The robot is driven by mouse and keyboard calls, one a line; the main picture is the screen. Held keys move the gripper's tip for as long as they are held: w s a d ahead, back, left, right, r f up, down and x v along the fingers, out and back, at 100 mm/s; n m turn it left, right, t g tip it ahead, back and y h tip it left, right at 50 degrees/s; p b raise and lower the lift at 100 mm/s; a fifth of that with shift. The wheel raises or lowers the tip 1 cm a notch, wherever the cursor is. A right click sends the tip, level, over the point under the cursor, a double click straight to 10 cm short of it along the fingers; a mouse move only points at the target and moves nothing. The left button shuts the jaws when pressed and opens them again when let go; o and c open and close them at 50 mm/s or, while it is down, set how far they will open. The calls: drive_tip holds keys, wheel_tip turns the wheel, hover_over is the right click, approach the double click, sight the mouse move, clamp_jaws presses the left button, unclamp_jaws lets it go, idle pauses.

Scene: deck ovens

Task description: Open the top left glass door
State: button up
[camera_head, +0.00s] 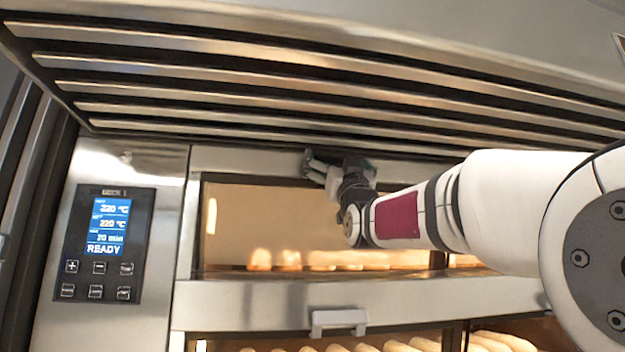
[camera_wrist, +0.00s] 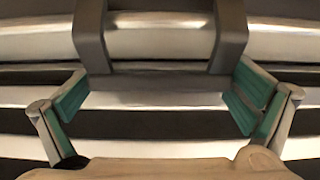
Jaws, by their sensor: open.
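The top left glass door (camera_head: 300,222) spans the upper deck beside the control panel and looks closed, with lit loaves showing behind it. My gripper (camera_head: 316,168) is at the door's top edge, just under the slatted hood, with my arm coming in from the right. Its handle is hidden in the head view. In the wrist view my gripper (camera_wrist: 158,100) is open, its teal pads wide apart. A dark grey U-shaped bar (camera_wrist: 160,88), which looks like the handle, lies between the pads; I cannot tell whether they touch it.
The slatted metal hood (camera_head: 330,75) overhangs the door closely. The control panel (camera_head: 104,243), reading READY, is at left. A lower door's handle (camera_head: 339,321) sticks out below. A tan shape of unclear kind fills the bottom of the wrist view.

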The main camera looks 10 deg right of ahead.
drive_tip(key=shift+w, duration=0.1)
drive_tip(key=c, duration=1.4)
drive_tip(key=shift+o, duration=0.2)
